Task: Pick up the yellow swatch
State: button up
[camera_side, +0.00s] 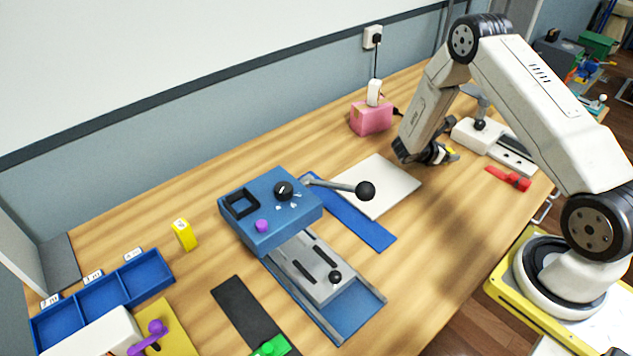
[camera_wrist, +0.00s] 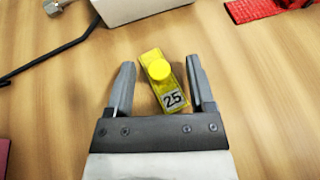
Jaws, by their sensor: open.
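A small yellow piece (camera_wrist: 160,78) with a round yellow knob and a "25" label lies between my fingers in the wrist view; I take it as the yellow swatch. My gripper (camera_wrist: 162,82) is open, with a finger on each side of it and gaps of wood showing. In the side view my gripper (camera_side: 447,155) points down low over the table, right of the white board. Only a bit of the yellow piece (camera_side: 452,150) shows there, partly hidden by the fingers.
A white fixture (camera_side: 475,135) with a lever stands just behind my gripper, and a red strap (camera_side: 508,178) lies to its right. A pink box (camera_side: 371,117) is at the back. A blue machine (camera_side: 270,210) stands mid-table. Another yellow item (camera_side: 184,234) stands at left.

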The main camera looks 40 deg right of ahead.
grip_shut()
jog(key=shift+r, duration=0.15)
dwell(0.4)
jog(key=shift+r, duration=0.8)
jog(key=s+a+r, duration=0.7)
jog(key=s+r, duration=0.4)
jog(key=shift+s+a, duration=0.35)
